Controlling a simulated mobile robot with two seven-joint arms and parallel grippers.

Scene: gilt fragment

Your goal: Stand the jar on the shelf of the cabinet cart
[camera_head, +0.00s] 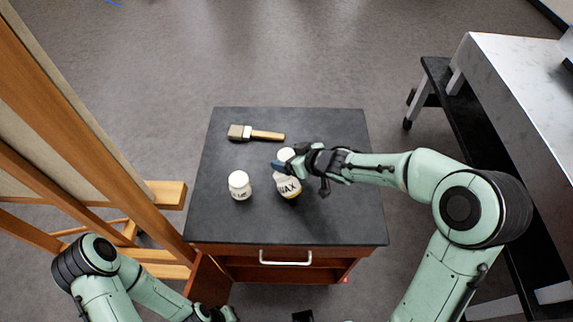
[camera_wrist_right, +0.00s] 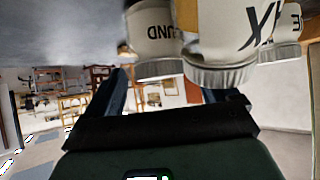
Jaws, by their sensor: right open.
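The cabinet cart (camera_head: 335,215) has a dark top and a shelf opening (camera_head: 300,274) below its drawer. A white jar lettered WAX (camera_head: 289,188) stands on the top; it also shows inverted in the right wrist view (camera_wrist_right: 235,35). Another white jar (camera_head: 239,186) stands to its left. A third white top (camera_head: 286,154) shows just behind, partly hidden; a jar lettered "UND" (camera_wrist_right: 153,35) is in the wrist view. My right gripper (camera_head: 281,167) is open and empty beside the WAX jar; contact is unclear. My left gripper (camera_head: 216,314) is at the bottom edge, its jaws unclear.
A brush (camera_head: 256,133) lies at the back of the cart top. A wooden easel (camera_head: 90,130) stands close on the left. A pale-topped table (camera_head: 520,90) with a dark bench (camera_head: 470,130) is on the right. The right part of the cart top is clear below my arm.

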